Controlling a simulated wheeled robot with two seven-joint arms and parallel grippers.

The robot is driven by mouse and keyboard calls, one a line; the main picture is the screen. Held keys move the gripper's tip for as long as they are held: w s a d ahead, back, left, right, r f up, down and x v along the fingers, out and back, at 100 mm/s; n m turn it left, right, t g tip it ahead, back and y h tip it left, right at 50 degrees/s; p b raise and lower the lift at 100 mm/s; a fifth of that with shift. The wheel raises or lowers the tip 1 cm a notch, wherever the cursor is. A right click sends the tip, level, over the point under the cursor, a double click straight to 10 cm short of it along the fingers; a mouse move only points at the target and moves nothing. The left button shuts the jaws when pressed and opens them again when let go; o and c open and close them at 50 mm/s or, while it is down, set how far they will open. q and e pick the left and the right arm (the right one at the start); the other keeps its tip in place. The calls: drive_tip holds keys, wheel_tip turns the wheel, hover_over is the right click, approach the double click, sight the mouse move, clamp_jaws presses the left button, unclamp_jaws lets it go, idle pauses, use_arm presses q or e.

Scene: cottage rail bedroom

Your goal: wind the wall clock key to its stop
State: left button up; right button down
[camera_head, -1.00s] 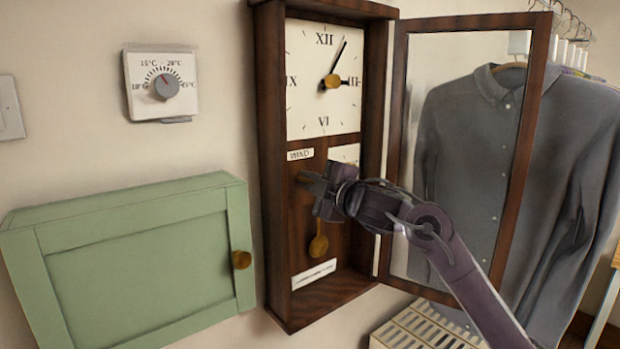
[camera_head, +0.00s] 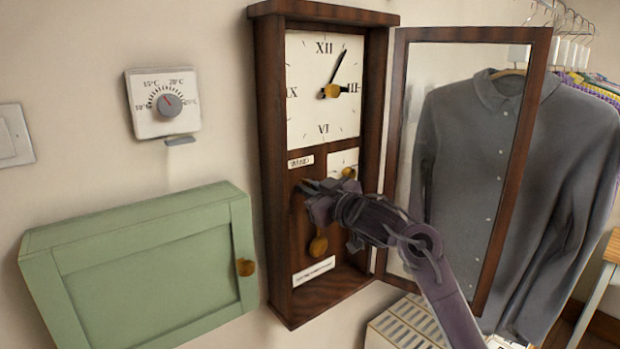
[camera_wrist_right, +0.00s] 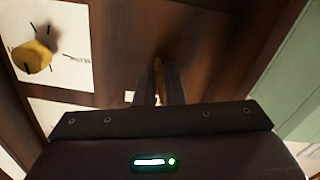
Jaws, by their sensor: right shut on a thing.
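The wall clock (camera_head: 268,150) hangs with its glass door (camera_head: 515,170) swung open to the right. Its white dial (camera_head: 305,75) shows above a small "WIND" label (camera_head: 300,162). My right gripper (camera_head: 308,187) reaches inside the case, just below that label. In the right wrist view the gripper (camera_wrist_right: 160,95) is shut on a thin brass-coloured piece, the key (camera_wrist_right: 157,68), at the wooden back panel. The key is mostly hidden by the fingers. The brass pendulum (camera_head: 318,246) hangs below the gripper. My left gripper is not in view.
A green cabinet (camera_head: 150,270) with a brass knob is on the wall at left, below a thermostat (camera_head: 163,103). A grey shirt (camera_head: 470,150) hangs behind the open door. A slatted white box (camera_head: 400,325) stands below the door.

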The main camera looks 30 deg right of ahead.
drive_tip(key=m+p, duration=0.3)
drive_tip(key=shift+r, duration=0.15)
drive_tip(key=shift+m+p, duration=0.3)
drive_tip(key=shift+m, duration=0.1)
drive_tip(key=shift+f, duration=0.25)
idle(0.6)
drive_tip(key=c, duration=1.6)
unclamp_jaws()
